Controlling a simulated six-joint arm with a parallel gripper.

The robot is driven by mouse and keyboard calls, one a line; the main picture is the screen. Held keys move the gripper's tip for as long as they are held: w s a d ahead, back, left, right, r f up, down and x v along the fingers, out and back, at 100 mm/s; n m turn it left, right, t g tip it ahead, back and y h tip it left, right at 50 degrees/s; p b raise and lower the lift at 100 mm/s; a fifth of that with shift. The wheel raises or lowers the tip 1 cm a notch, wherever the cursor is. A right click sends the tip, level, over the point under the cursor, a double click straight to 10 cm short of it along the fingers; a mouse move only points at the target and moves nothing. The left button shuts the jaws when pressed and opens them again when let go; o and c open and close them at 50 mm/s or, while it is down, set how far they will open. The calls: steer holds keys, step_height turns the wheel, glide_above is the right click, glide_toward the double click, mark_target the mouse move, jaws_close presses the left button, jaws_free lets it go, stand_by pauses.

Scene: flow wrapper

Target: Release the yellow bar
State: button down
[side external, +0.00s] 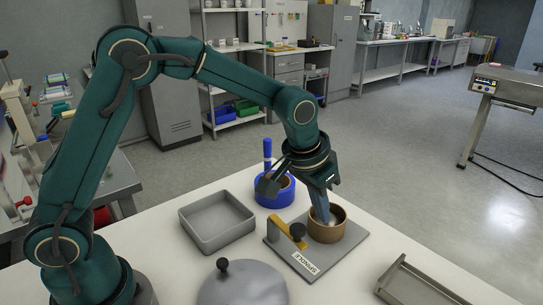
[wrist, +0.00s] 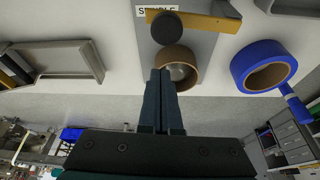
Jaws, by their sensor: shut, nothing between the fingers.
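The yellow bar (side external: 280,228) is at the left part of a grey plate (side external: 275,252), beside a round black knob (side external: 297,231). In the wrist view the yellow bar (wrist: 200,21) runs across the plate at the top, with the black knob (wrist: 167,28) near its left end. A brown ring (side external: 326,232) stands on the plate to the right of the bar. My gripper (side external: 325,213) is shut and empty, pointing down at the ring's opening. In the wrist view its fingertips (wrist: 160,72) overlap the ring's left edge. I cannot tell how deep they reach. The gripper is apart from the bar.
A blue ring with a handle (side external: 274,194) stands behind the plate. An open grey tray (side external: 215,240) is to the left, a round grey lid (side external: 240,290) in front. A metal chute (side external: 420,290) lies at the front right. White tabletop is bare between them.

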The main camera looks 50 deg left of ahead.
mark_target(303, 227)
steer(key=shift+s+a, duration=0.15)
steer(key=shift+s, duration=1.35)
steer(key=shift+s, duration=0.8)
steer(key=shift+w, duration=0.1)
